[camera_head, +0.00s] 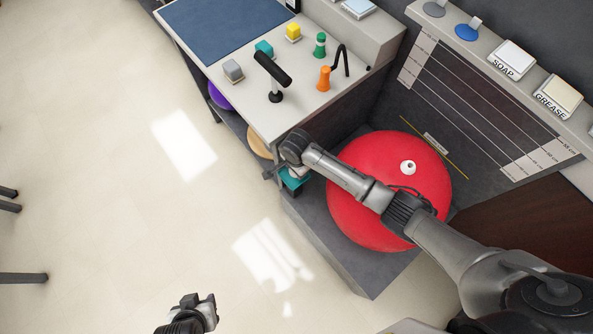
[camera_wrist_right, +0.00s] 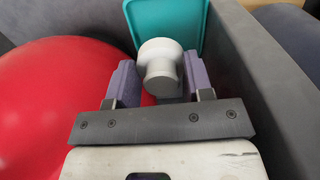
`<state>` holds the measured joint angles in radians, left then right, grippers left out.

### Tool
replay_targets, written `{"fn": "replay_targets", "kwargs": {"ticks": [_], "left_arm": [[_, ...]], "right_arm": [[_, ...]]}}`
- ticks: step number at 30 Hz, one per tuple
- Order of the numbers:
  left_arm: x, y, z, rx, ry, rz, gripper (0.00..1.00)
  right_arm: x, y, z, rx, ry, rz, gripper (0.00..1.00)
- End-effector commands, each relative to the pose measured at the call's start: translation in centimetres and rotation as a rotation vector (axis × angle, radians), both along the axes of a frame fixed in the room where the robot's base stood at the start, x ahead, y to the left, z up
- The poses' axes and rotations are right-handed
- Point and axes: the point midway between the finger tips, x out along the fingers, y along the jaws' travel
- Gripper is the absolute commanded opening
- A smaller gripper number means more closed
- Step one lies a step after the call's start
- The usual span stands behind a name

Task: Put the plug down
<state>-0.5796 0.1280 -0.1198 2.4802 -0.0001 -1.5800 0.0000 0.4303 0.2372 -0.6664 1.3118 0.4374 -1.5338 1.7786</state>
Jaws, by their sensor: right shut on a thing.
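The plug (camera_wrist_right: 160,58) is a white-grey piece with a wide round head and a narrower stub, seen in the right wrist view. My right gripper (camera_wrist_right: 160,82) is shut on it, with purple pads at either side. A teal tray (camera_wrist_right: 191,14) lies just beyond the plug; I cannot tell whether the plug touches it. In the head view the tray (camera_head: 293,181) shows beside the bench's corner, partly hidden under my right wrist. A large red ball (camera_head: 372,165) has a white valve-like piece (camera_head: 408,167) on top. My left gripper (camera_head: 203,303) is low at the left, away from everything; its opening is unclear.
The bench (camera_head: 215,88) holds coloured blocks, green and orange pieces, a black-topped stand and a blue mat. A grey box wall (camera_wrist_right: 262,70) stands close at the right of my right gripper. A shelf with SOAP and GREASE labels is upper right.

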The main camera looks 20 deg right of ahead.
Motion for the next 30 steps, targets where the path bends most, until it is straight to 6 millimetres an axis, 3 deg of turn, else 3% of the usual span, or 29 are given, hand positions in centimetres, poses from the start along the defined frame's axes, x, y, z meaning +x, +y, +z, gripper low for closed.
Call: {"fn": "replay_targets", "kwargs": {"ticks": [5,14,30], "left_arm": [[0.0,-0.1,-0.4,-0.002,0.000,0.001,0.43],[0.0,-0.4,-2.1,-0.013,0.000,0.008,0.43],[0.0,-0.2,-2.0,-0.007,0.001,0.004,0.43]], "right_arm": [[0.0,0.0,-0.7,0.000,0.000,0.000,0.14],[0.0,0.0,-4.3,0.000,0.000,0.000,0.14],[0.0,0.0,-5.0,0.000,0.000,-0.001,0.14]]}}
